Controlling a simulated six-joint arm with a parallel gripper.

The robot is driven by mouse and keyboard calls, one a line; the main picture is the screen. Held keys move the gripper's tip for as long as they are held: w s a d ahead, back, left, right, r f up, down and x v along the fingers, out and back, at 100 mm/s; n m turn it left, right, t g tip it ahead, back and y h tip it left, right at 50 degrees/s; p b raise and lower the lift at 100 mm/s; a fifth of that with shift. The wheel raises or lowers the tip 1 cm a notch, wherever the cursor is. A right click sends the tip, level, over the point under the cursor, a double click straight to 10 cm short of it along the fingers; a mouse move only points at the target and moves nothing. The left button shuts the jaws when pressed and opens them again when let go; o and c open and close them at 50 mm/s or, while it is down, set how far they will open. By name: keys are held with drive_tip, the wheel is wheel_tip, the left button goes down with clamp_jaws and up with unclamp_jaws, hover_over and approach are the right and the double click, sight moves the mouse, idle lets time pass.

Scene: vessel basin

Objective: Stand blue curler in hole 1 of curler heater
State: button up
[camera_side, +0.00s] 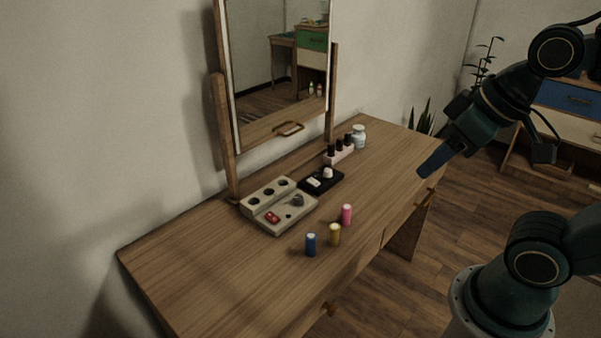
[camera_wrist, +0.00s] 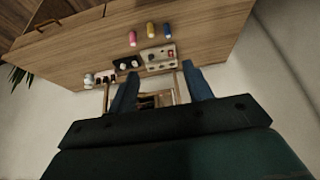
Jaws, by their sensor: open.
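The blue curler (camera_side: 311,244) stands upright on the dresser top, near its front edge, with a pale top. It also shows in the wrist view (camera_wrist: 167,30). The curler heater (camera_side: 283,226) is a beige block behind the curlers, with a raised back row of dark round holes (camera_side: 269,192) and a red switch on its lower front part. It also shows in the wrist view (camera_wrist: 171,52). I cannot tell which hole is numbered 1. My gripper (camera_side: 424,172) is raised at the right, well away from the curlers. Its two blue fingers (camera_wrist: 160,85) are apart with nothing held between them.
A yellow curler (camera_side: 334,235) and a pink curler (camera_side: 347,215) stand beside the blue one. A black tray (camera_side: 322,181), a pink bottle holder (camera_side: 339,154) and a jar (camera_side: 359,136) stand farther back. A mirror (camera_side: 277,75) rises behind. The dresser's left part is clear.

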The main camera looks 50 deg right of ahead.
drive_tip(key=n+g, duration=0.6)
drive_tip(key=n, duration=1.5)
hover_over(312, 235)
wheel_tip(312, 235, down, 18)
drive_tip(key=shift+w+a+f, duration=0.1)
drive_tip(key=shift+a+f, duration=0.05)
drive_tip(key=shift+f, duration=0.15)
drive_tip(key=shift+f, duration=4.3)
drive_tip(key=shift+f, duration=2.55)
